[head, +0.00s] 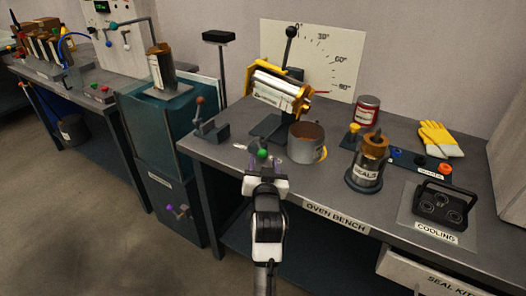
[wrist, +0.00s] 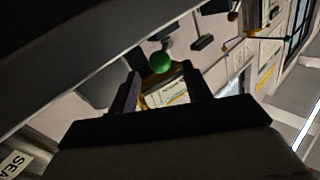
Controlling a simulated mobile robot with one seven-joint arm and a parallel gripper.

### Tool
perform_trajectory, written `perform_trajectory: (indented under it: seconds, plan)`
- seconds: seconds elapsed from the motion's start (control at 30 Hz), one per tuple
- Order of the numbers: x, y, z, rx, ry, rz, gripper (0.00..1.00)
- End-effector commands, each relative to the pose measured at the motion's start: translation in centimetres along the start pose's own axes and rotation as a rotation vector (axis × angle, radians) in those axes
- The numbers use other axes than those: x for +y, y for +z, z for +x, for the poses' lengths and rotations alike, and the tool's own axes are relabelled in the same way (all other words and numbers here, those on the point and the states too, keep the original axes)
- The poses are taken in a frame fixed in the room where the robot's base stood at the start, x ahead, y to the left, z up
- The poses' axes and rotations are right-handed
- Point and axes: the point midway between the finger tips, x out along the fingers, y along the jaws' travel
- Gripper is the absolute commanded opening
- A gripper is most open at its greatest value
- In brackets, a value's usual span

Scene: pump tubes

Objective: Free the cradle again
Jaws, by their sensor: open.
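The cradle (head: 262,67) is a yellow-orange tilting holder on the bench, in front of an angle board (head: 330,50). A silver labelled tube (head: 268,96) lies tilted in it, its lower end to the right. A black-knobbed lever (head: 291,32) stands up behind it. A green ball knob (head: 262,154) is low in front of the cradle, at the bench's front edge. My gripper (head: 263,167) is open right at this knob. In the wrist view the green ball (wrist: 159,62) shows between the open fingers (wrist: 163,82); I cannot tell whether they touch it.
A grey open pot (head: 305,150) stands below the tube's lower end. A SEALS can (head: 366,178), a red can (head: 367,108), yellow gloves (head: 440,138) and a black rack (head: 441,204) are to the right. A small ball-topped clamp (head: 210,128) is left. A teal cabinet (head: 160,130) carries another tube (head: 161,68).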

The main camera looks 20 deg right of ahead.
Motion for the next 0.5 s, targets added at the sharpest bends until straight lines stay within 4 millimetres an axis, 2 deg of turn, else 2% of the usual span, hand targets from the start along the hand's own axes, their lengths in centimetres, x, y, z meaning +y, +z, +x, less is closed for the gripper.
perform_trajectory:
  seconds: [0.03, 0.2, 0.33, 0.5]
  plan:
    - [0.0, -0.2, 1.1, 0.0, -0.001, -0.002, 0.49]
    - [0.0, -0.1, 3.6, 0.0, -0.001, -0.001, 0.49]
    - [0.0, -0.1, 4.7, 0.001, -0.001, -0.001, 0.49]
    - [0.0, 0.0, 5.1, 0.001, 0.0, 0.0, 0.49]
